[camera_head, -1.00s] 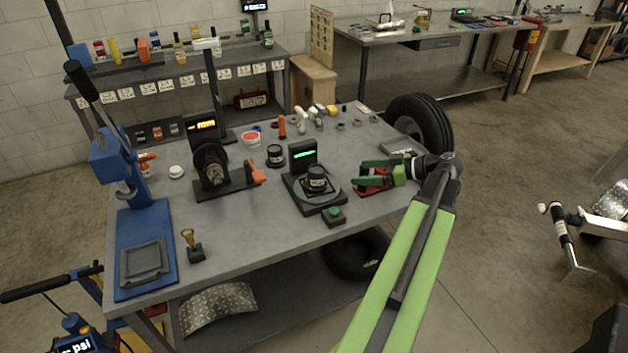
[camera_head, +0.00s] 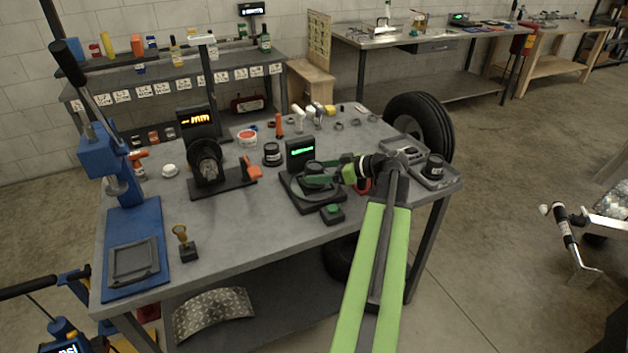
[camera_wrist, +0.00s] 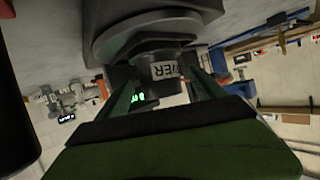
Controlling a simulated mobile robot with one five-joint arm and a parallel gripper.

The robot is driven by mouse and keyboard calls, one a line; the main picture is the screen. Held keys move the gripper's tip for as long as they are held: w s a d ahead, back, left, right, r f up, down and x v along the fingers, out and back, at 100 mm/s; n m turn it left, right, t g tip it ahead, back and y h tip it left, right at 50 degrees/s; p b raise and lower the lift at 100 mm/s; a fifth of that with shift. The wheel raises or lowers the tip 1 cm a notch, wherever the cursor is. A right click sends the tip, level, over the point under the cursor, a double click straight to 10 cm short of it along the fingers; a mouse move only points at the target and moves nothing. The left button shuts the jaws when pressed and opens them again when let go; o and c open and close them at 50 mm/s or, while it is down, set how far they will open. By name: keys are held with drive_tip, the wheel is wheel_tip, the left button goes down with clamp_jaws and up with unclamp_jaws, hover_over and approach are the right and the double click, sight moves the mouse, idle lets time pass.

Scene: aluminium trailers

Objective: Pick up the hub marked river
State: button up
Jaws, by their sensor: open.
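A dark round hub (camera_head: 313,184) sits on the scale (camera_head: 300,200) with the green-lit display, near the table's middle front. In the wrist view this hub (camera_wrist: 145,75) has a white label showing upside-down letters that read like "VER"; the rest of the label is hidden. My gripper (camera_head: 320,172) is at the hub from the right. Its two fingers are apart, one on each side of the hub; the wrist view shows the hub between the fingers (camera_wrist: 160,98). I cannot tell whether they touch it.
Another dark labelled hub (camera_head: 272,155) stands behind the scale. A third dark hub (camera_head: 435,166) stands on a grey tray (camera_head: 420,183) at the table's right end. A spindle stand (camera_head: 207,165) stands left.

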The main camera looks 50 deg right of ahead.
drive_tip(key=x, duration=0.2)
drive_tip(key=shift+w+a+f+b, duration=0.1)
drive_tip(key=shift+w+f+b, duration=0.15)
drive_tip(key=shift+w+b, duration=0.05)
drive_tip(key=shift+r, duration=0.1)
clamp_jaws()
